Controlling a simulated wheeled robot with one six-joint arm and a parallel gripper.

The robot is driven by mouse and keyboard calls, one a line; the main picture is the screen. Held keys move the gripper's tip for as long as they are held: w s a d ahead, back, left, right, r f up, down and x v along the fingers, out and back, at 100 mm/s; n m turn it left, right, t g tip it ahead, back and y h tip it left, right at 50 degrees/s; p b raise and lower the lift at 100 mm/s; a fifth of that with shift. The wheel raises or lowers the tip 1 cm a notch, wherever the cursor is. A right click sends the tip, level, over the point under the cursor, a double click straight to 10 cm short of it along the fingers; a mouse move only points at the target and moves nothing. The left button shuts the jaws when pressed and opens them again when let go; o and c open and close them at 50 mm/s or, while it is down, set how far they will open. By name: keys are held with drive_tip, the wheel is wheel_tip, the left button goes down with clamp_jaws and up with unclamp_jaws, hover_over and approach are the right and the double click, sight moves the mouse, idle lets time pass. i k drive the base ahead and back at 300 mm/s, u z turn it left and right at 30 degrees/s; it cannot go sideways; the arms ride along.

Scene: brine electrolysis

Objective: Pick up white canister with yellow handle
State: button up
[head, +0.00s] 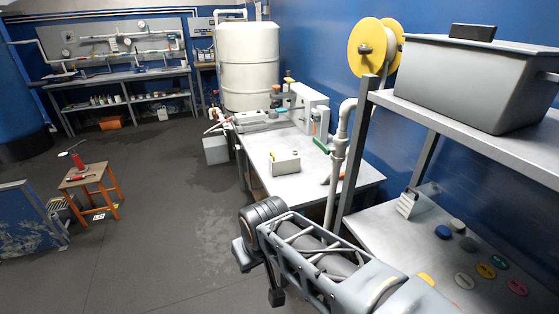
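I cannot make out a white canister with a yellow handle for certain. A small upright fitting with a yellow top (289,78) stands at the back of the white-topped bench (325,178), beside a white machine (311,106); it is too small to tell what it is. My arm reaches in from the bottom right, in front of the bench. My gripper (259,275) seems to be at the arm's left end, low over the floor; its fingers are not clear, and I see nothing held.
A large white tank (248,62) stands behind the bench. A wooden stool (90,178) with tools stands at left. The floor (165,230) between is clear.

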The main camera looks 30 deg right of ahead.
sight(282, 164)
drive_tip(key=u, duration=0.05)
drive_tip(key=i, duration=3.75)
drive_tip(key=z, duration=3.15)
